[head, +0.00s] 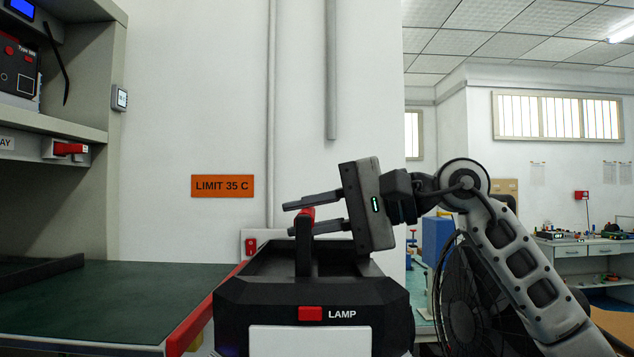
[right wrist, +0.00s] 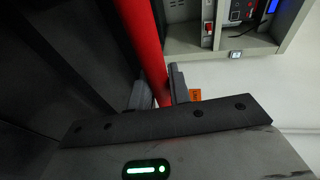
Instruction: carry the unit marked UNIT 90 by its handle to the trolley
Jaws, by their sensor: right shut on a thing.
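A black unit (head: 258,290) stands large at the bottom centre of the head view. It has a red switch labelled LAMP and a pale front panel; no UNIT 90 mark is readable on it. My right gripper (head: 296,217) is shut on the red handle (head: 306,213) on its top. In the right wrist view the red handle (right wrist: 146,40) runs between the two fingers of the gripper (right wrist: 159,90). Whether the unit hangs free or rests on something is hidden. My left gripper is not in view. I cannot make out the trolley for certain.
A dark green bench top (head: 110,300) with a red and yellow edge lies at left, mostly bare. A grey rack (head: 90,80) with units stands above it. An orange LIMIT 35 C sign (head: 222,186) is on the wall. A black fan (head: 462,300) stands behind my right arm.

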